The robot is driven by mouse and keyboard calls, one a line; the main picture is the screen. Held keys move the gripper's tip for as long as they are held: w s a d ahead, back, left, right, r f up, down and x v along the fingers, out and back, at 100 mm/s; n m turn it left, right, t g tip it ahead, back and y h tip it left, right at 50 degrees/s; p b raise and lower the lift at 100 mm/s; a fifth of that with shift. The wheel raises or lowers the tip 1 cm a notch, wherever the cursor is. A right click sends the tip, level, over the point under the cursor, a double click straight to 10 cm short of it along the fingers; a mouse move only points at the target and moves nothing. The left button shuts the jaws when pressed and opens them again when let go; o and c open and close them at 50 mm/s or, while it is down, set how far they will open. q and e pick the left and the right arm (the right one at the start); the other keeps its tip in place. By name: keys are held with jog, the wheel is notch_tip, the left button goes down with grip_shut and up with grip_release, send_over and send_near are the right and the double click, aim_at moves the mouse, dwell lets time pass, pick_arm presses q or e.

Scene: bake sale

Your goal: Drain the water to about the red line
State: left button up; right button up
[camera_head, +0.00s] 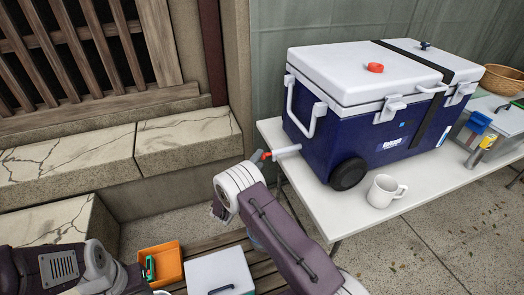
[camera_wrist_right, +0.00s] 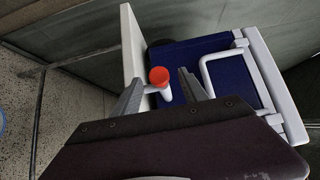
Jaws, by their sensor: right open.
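The blue cooler (camera_head: 375,135) with a white lid stands on the white table. A white spigot (camera_head: 287,151) with a red end (camera_head: 266,155) sticks out from its left side. My right gripper (camera_head: 259,157) is at the spigot's red end. In the right wrist view its open fingers (camera_wrist_right: 161,92) lie either side of the spigot, with the red cap (camera_wrist_right: 159,76) showing between them; contact is unclear. My left arm is at the lower left of the head view, and its gripper (camera_head: 134,279) is hard to make out. I see no water and no red line.
A white mug (camera_head: 385,191) stands on the table (camera_head: 345,217) in front of the cooler. An orange bin (camera_head: 168,263) and a white box (camera_head: 220,272) sit on a wooden bench below. A basket (camera_head: 503,79) is behind the cooler at the right. Stone ledges fill the left.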

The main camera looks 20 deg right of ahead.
aim_at(262, 157)
jog(key=x, duration=0.2)
jog(key=b+x, duration=0.1)
jog(key=x, duration=0.2)
jog(key=shift+w+d+f, duration=0.15)
jog(key=shift+d+f, duration=0.05)
jog(key=shift+f, duration=0.05)
jog(key=shift+w+d+r, duration=0.15)
jog(key=shift+w+d, duration=0.3)
jog(key=shift+d, duration=0.05)
jog(key=shift+c, duration=0.3)
grip_shut()
